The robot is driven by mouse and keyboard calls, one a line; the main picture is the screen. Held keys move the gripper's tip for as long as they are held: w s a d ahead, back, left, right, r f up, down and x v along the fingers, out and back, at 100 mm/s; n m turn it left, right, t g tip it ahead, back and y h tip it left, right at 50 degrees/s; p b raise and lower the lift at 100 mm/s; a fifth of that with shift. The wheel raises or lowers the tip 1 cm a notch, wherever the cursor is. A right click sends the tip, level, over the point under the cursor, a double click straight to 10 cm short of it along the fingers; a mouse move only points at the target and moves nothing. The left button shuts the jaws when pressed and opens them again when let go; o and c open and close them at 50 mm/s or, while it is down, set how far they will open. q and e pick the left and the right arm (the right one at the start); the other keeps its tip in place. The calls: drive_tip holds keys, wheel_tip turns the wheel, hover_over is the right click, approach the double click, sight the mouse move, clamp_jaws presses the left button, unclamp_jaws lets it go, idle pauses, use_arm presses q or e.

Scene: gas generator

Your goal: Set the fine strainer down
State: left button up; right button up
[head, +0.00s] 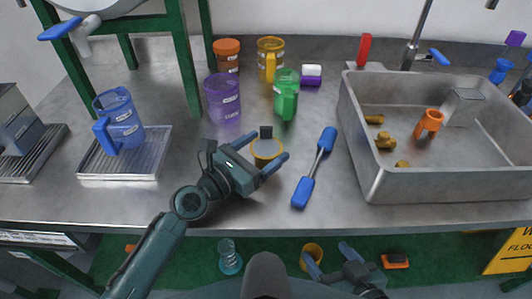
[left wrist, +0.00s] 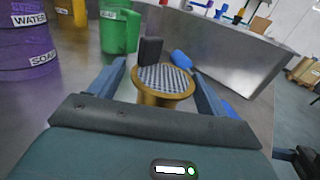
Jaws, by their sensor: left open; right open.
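The fine strainer (head: 266,150) is a short gold cylinder with a grey mesh top and a black tab. It appears upright on the metal counter, left of the blue-handled tool. My left gripper (head: 271,146) is open, with one finger on each side of it. In the left wrist view the strainer (left wrist: 163,92) sits between the spread fingers, its mesh facing up. Whether a finger touches it I cannot tell. My right gripper (head: 327,254) is open, low in front of the counter, near a yellow round thing (head: 313,252).
A blue-handled tool (head: 318,165) lies just right of the strainer. Purple (head: 222,97), green (head: 286,98) and yellow (head: 270,62) containers stand behind. A blue jug (head: 119,120) stands on a tray at the left. A metal sink (head: 420,186) is at the right.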

sight(270, 143)
use_arm(q)
drive_tip(key=x, duration=0.2)
drive_tip(key=shift+w+d, duration=0.2)
drive_tip(key=shift+d, duration=0.05)
drive_tip(key=c, duration=0.9)
drive_tip(key=shift+r, duration=0.1)
drive_tip(key=shift+r+p, duration=0.45)
drive_tip(key=shift+r, duration=0.25)
wheel_tip(270, 143, up, 2)
drive_tip(key=shift+r+p, duration=0.15)
drive_tip(key=shift+p, duration=0.55)
drive_tip(key=v, duration=0.5)
drive_tip(key=b+v, duration=0.1)
drive_tip(key=v, duration=1.1)
drive_tip(key=shift+f+b, duration=0.3)
drive_tip(key=shift+b, duration=0.05)
drive_tip(key=shift+s+a+r, duration=0.1)
drive_tip(key=shift+s+a, duration=0.4)
